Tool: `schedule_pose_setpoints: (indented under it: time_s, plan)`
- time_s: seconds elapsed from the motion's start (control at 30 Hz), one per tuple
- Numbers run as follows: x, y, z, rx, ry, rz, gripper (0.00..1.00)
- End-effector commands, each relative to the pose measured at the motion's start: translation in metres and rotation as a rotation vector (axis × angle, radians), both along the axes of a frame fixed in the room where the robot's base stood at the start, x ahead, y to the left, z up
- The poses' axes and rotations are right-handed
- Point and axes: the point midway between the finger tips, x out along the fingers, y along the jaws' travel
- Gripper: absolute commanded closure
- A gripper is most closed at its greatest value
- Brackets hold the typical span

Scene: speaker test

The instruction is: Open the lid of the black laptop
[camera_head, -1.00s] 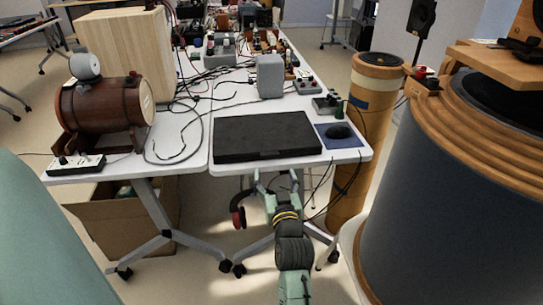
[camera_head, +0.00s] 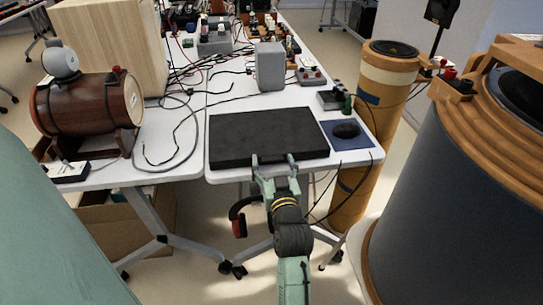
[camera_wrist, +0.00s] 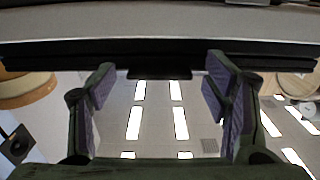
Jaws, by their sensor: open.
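The black laptop (camera_head: 265,135) lies closed and flat near the front edge of the white table (camera_head: 200,180). My gripper (camera_head: 273,161) is at the laptop's front edge, near its middle, with its two fingers apart and nothing between them. In the wrist view my gripper (camera_wrist: 158,75) is open, its purple-padded fingers spread left and right. A dark band that looks like the laptop's front edge (camera_wrist: 160,46) crosses that view just past the fingertips. I cannot tell whether the fingertips touch it.
A black mouse (camera_head: 346,131) on a blue pad (camera_head: 350,143) lies right of the laptop. A grey speaker (camera_head: 270,68) stands behind it. Cables (camera_head: 185,150) and a wooden barrel (camera_head: 88,105) are to the left. A large grey cylinder (camera_head: 450,200) stands close on the right.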

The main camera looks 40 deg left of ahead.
Motion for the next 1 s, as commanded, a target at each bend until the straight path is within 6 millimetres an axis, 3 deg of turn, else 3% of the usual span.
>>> schedule_pose_setpoints:
  time_s: [0.37, 1.0]
  plan:
    - [-0.0004, -0.0008, 0.0000, 0.000, 0.000, 0.000, 0.31]
    - [-0.0002, -0.0004, 0.0003, 0.001, -0.001, 0.000, 0.74]
